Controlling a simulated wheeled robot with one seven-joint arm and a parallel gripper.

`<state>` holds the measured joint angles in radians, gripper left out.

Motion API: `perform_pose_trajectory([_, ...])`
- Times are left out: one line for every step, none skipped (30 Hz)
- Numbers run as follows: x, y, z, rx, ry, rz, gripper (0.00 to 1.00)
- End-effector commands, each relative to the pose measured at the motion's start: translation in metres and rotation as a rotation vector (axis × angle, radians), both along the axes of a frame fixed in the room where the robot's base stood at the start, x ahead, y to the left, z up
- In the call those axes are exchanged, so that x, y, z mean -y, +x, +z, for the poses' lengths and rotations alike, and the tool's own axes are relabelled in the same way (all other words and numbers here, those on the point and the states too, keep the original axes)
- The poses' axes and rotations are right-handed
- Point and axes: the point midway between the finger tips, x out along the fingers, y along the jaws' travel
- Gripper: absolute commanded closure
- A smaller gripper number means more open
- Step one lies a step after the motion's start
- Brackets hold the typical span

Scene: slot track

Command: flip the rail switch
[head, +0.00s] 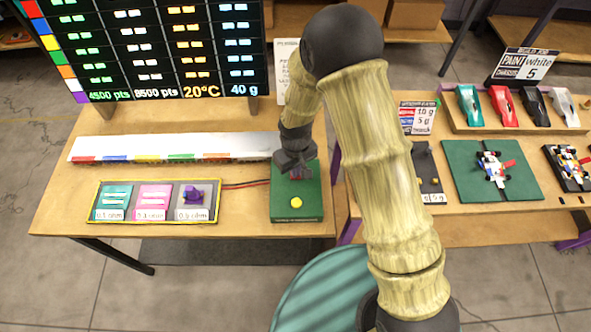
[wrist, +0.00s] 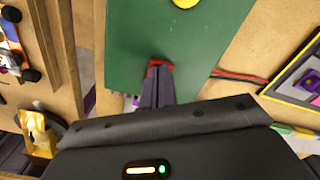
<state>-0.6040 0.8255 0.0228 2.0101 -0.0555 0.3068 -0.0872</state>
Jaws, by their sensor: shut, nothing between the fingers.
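A green control box (head: 309,209) lies on the left table, with a round yellow button (head: 296,202) near its front. A small red switch part (wrist: 155,63) is on the box's top, mostly hidden behind my fingers. My gripper (head: 295,168) is over the back part of the box, pointing down. In the wrist view, its two dark fingers (wrist: 157,76) are shut together, their tips right at the red part. I cannot tell whether they touch it. The green box (wrist: 200,45) also fills the upper middle of that view.
A tray (head: 158,224) with teal, pink and purple items lies left of the box; red and black wires (head: 246,184) run between them. A long white track (head: 130,146) stands behind. A dark display board (head: 160,45) is at the back. The right table holds toy cars (head: 493,167).

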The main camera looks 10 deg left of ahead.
Motion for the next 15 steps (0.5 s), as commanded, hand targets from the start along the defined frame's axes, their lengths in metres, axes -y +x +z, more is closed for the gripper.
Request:
perform_pose_trajectory([0.000,0.000,-0.001,0.001,0.001,0.000,1.00])
perform_pose_trajectory([0.000,0.000,-0.002,0.001,0.001,0.000,1.00])
perform_pose_trajectory([0.000,0.000,-0.002,0.001,0.001,0.000,1.00])
perform_pose_trajectory([0.000,0.000,-0.003,0.001,0.001,0.000,1.00])
perform_pose_trajectory([0.000,0.000,-0.003,0.001,0.001,0.000,1.00])
perform_pose_trajectory([0.000,0.000,-0.003,0.001,0.001,0.000,1.00])
perform_pose_trajectory([0.000,0.000,-0.002,0.001,0.001,0.000,1.00])
perform_pose_trajectory([0.000,0.000,-0.002,0.001,0.001,0.000,1.00])
perform_pose_trajectory([0.000,0.000,-0.001,0.001,0.001,0.000,1.00])
perform_pose_trajectory([0.000,0.000,0.001,0.001,0.001,0.000,1.00])
perform_pose_trajectory([0.000,0.000,0.002,0.001,0.001,0.000,1.00])
perform_pose_trajectory([0.000,0.000,0.005,0.001,0.001,0.000,1.00])
perform_pose_trajectory([0.000,0.000,0.007,0.001,0.001,0.000,1.00])
perform_pose_trajectory([0.000,0.000,0.009,0.001,0.001,0.000,1.00])
perform_pose_trajectory([0.000,0.000,0.012,0.001,0.001,0.000,1.00])
